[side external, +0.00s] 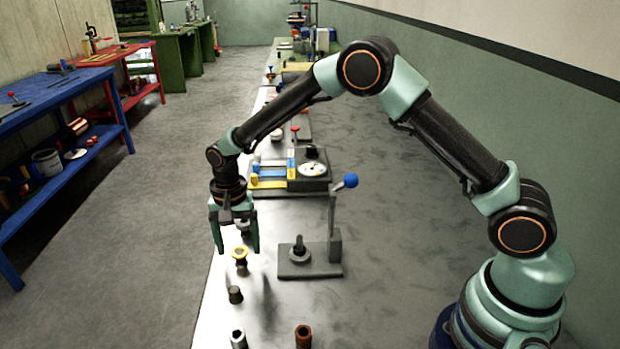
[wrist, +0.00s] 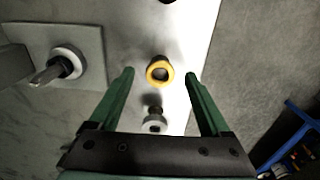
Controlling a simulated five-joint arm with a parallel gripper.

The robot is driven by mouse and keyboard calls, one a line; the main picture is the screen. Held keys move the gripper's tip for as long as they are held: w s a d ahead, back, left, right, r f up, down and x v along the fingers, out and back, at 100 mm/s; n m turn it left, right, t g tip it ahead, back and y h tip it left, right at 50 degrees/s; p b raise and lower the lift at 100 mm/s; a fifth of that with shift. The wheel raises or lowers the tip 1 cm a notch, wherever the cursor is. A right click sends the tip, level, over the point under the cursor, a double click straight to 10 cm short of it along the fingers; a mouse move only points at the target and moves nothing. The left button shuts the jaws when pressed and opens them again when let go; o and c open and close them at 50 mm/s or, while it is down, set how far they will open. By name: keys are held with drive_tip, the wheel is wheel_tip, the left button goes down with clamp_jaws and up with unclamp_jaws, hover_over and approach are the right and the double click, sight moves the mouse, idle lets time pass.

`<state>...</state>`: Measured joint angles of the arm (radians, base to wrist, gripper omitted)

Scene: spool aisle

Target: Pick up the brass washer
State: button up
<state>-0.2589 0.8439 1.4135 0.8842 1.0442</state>
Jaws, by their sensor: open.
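The brass washer (side external: 240,253) is a small yellow ring on the pale table strip, near its left edge in the side view. In the wrist view the washer (wrist: 160,71) shows as a yellow ring with a dark centre, ahead of and between the fingertips. My gripper (side external: 235,251) points down over the table, its green fingers spread to either side of the washer in the side view. The gripper (wrist: 160,74) is open and empty in the wrist view, with no finger touching the washer. The exact height of the fingertips above the table is hard to tell.
A grey lever press with a blue knob (side external: 350,181) stands on a plate to the right. A dark cylinder (side external: 235,294) and a rust-brown one (side external: 303,336) stand nearer the camera. A pale round-topped piece (wrist: 154,124) sits between the fingers. The table edge is close.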

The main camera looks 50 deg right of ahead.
drive_tip(key=shift+f, duration=0.25)
idle(0.4)
clamp_jaws()
